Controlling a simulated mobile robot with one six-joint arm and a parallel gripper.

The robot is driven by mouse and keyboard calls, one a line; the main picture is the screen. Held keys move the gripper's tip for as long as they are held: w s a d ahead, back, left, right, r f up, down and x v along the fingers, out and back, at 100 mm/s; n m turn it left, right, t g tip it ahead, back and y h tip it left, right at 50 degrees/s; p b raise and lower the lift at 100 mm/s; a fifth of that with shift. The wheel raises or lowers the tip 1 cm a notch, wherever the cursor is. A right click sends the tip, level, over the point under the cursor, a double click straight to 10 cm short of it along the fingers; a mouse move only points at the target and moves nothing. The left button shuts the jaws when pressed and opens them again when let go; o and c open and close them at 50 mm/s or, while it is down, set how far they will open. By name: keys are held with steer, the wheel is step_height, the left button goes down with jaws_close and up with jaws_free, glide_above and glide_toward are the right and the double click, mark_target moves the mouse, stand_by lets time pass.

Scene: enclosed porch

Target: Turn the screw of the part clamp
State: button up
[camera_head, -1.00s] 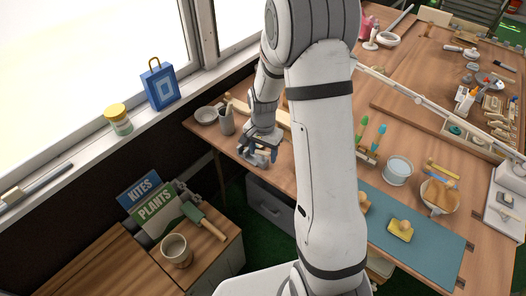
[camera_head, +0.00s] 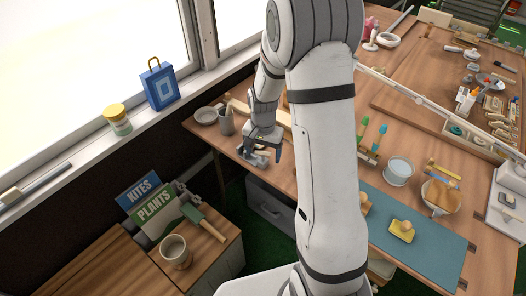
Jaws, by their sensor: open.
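My gripper (camera_head: 262,154) is open at the near left edge of the wooden workbench (camera_head: 433,151). A small grey metal part, likely the part clamp (camera_head: 256,161), shows at the bench edge right at my fingers. The fingers and wrist cover much of it. I cannot tell its screw apart from my fingers, nor whether they touch it.
A grey cup (camera_head: 226,122) and a bowl (camera_head: 205,116) stand on the bench left of my gripper. Behind my gripper lies a wooden piece (camera_head: 240,106). A low cabinet with a mug (camera_head: 176,251) and a green-bladed trowel (camera_head: 202,222) stands below left.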

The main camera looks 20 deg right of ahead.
steer(key=shift+r, duration=3.9)
